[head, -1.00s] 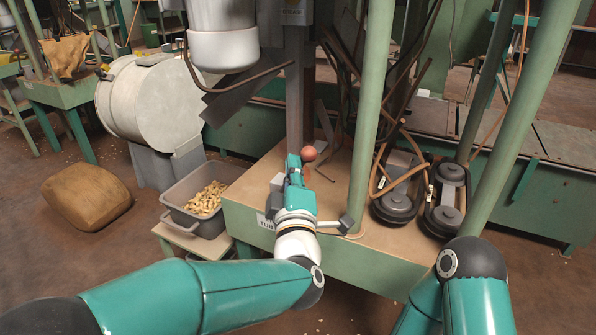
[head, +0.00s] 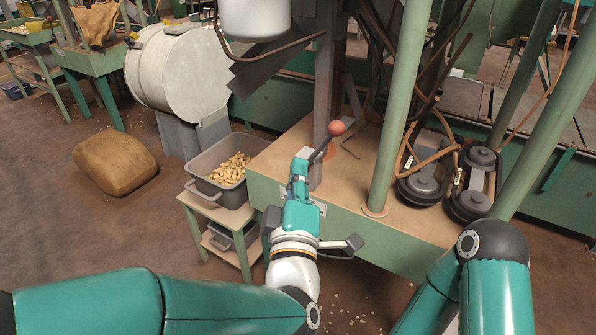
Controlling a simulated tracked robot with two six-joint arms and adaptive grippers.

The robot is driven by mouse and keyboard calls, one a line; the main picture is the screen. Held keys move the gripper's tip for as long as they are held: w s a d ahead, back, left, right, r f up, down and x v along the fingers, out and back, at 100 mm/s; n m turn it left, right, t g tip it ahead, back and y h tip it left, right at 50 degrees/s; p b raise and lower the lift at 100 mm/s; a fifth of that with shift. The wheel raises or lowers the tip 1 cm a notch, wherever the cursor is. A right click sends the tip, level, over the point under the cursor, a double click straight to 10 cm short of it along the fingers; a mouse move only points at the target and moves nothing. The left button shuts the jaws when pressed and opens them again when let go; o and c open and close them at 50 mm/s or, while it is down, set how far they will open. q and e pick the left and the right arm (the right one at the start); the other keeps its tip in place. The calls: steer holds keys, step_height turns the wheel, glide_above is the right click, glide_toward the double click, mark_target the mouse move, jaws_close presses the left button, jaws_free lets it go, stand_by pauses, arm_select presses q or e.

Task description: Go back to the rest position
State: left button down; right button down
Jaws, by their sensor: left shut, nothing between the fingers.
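My left gripper (head: 300,165) is shut and empty. It points away from me at the front edge of the green table (head: 400,234), in the middle of the head view. A lever with a red ball knob (head: 337,128) stands just beyond it to the right. The gripper appears apart from the knob, and it partly hides the area around the lever's base. My right arm (head: 490,280) shows at the lower right, but its gripper is out of view.
A grey bin of nuts (head: 213,186) sits on a small green stand left of the table. A green post (head: 400,110) rises from the table, with dark round weights (head: 425,188) to its right. A brown sack (head: 115,162) lies on the floor at left, where there is free room.

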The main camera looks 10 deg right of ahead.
stand_by(0.4)
